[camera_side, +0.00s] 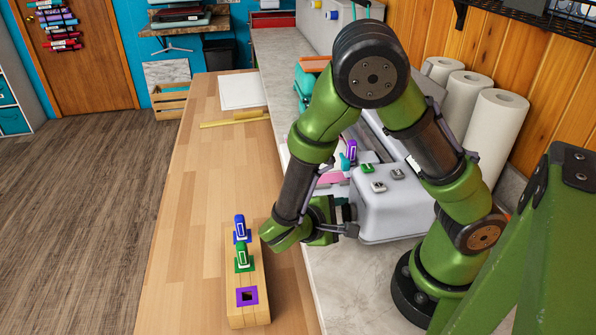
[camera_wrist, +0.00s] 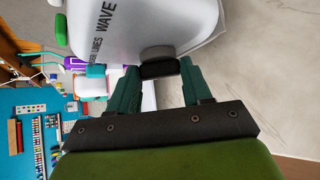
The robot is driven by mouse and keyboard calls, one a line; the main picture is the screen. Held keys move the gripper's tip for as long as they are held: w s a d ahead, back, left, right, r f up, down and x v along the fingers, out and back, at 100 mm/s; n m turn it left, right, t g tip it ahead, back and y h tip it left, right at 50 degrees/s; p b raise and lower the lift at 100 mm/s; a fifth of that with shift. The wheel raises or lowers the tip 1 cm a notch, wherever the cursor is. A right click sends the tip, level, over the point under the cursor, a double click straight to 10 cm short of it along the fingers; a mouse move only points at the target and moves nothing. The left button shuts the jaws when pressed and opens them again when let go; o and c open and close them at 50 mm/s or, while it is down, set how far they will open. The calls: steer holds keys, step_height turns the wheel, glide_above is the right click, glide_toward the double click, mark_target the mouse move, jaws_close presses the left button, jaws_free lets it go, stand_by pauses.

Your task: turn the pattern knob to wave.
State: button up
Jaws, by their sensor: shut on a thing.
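The pattern knob (camera_wrist: 160,65) is a dark, rounded knob on the end face of a white machine (camera_wrist: 105,30). The machine also shows in the side view (camera_side: 395,215). The words LINES and WAVE are printed beside the knob in the wrist view; WAVE is the larger word. My gripper (camera_wrist: 160,72) is shut on the knob, one green finger on each side. In the side view my gripper (camera_side: 347,229) reaches level to the machine's near left end, where the fingers hide most of the knob. I cannot tell which setting the knob points to.
A wooden block (camera_side: 250,305) with a blue and a green piece standing in it and a purple-rimmed square hole is on the wooden table, left of my gripper. White rolls (camera_side: 490,125) stand behind the machine. The wooden tabletop (camera_side: 190,230) is mostly clear.

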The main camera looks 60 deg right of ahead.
steer(key=o, duration=1.1)
steer(key=shift+c, duration=0.2)
steer(key=shift+a, duration=0.1)
steer(key=v, duration=1.6)
steer(key=shift+a, duration=0.4)
steer(key=shift+d+r, duration=0.1)
steer(key=shift+r, duration=0.1)
steer(key=s+d+r+m+t+y, duration=0.1)
steer(key=d+r+m+t+y, duration=0.7)
steer(key=r+y, duration=0.4)
steer(key=shift+s+d+m+t+y, duration=0.4)
steer(key=shift+d+t+y, duration=0.1)
steer(key=shift+y, duration=0.6)
